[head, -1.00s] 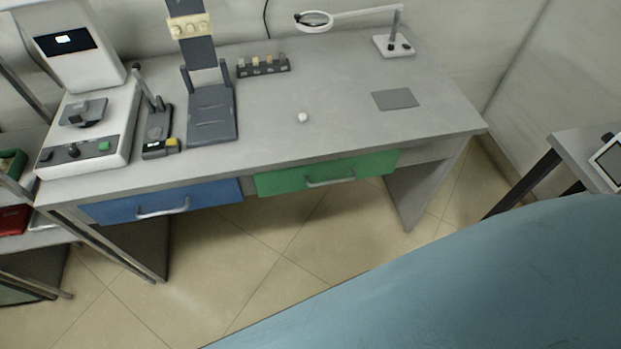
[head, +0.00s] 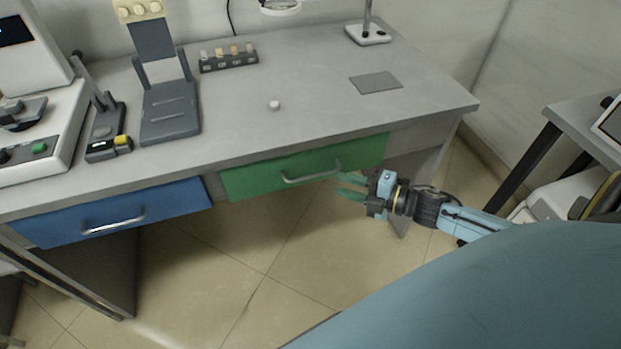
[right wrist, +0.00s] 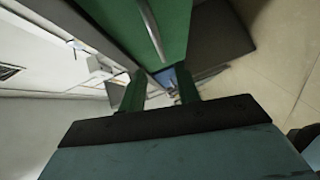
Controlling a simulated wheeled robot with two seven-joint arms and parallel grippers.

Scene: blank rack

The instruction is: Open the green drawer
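The green drawer (head: 300,168) sits under the right half of the grey desk and looks shut, with a curved metal handle (head: 312,175) across its front. My right gripper (head: 345,187) is just right of the handle in the head view, its green fingers apart and pointing left towards it. In the right wrist view the two fingers (right wrist: 160,92) are spread with nothing held between them. The green drawer front (right wrist: 140,28) and its handle (right wrist: 151,28) lie beyond the fingertips. I cannot tell whether a finger touches the drawer. My left gripper is not in view.
A blue drawer (head: 115,212) with its own handle is left of the green one. The grey desk (head: 310,110) carries a small white object (head: 274,105), a grey pad (head: 376,83) and a vial rack (head: 228,58). Open floor lies in front.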

